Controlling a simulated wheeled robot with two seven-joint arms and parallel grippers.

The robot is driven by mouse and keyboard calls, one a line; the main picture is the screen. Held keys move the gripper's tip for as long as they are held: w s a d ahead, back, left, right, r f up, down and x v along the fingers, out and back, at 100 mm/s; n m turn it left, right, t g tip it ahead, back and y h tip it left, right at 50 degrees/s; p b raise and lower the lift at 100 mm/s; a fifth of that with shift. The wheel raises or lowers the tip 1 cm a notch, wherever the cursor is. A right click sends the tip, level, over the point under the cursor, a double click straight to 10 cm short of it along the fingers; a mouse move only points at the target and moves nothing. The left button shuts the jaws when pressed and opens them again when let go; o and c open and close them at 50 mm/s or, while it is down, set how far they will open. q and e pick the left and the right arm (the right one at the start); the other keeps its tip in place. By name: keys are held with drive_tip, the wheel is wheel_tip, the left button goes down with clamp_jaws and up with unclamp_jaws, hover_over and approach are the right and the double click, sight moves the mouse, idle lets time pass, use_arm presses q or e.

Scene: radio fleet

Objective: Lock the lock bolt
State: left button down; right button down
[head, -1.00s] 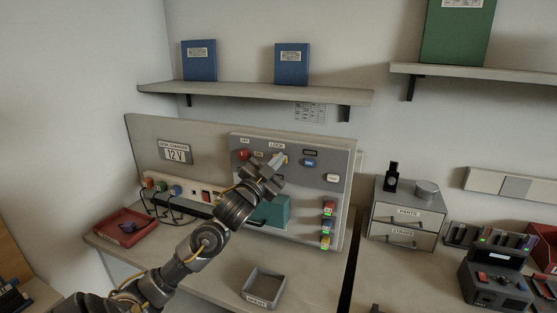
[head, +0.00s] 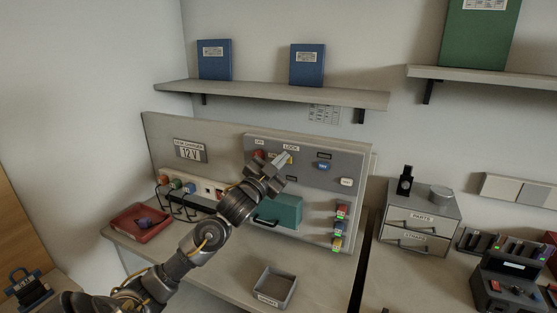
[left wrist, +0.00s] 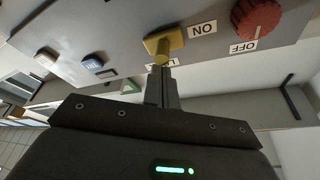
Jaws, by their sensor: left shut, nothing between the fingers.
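The lock bolt has a yellow knob (head: 290,159) just below the LOCK label on the grey panel (head: 330,205). In the left wrist view the yellow knob (left wrist: 165,45) sits directly beyond my fingertips, beside the ON label, with the red dial (left wrist: 257,18) to its right. My left gripper (head: 281,165) is at the panel's upper part, and its fingers (left wrist: 161,72) are shut and empty. The fingertips are at or very near the knob; I cannot tell whether they touch. The gripper hides part of the panel around the bolt in the head view. My right gripper is not in view.
The panel also carries a blue button (head: 323,166), a white button (head: 347,182) and a teal drawer-like box (head: 285,212). A shelf (head: 270,95) hangs above.

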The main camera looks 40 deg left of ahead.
use_arm(q)
wheel_tip(320, 180, up, 4)
drive_tip(key=d+p, duration=0.2)
drive_tip(key=p, duration=0.1)
drive_tip(key=f+b+v, duration=0.1)
drive_tip(key=b+v, duration=0.3)
drive_tip(key=v, duration=0.6)
drive_tip(key=shift+a, duration=0.15)
drive_tip(key=shift+w+f, duration=0.1)
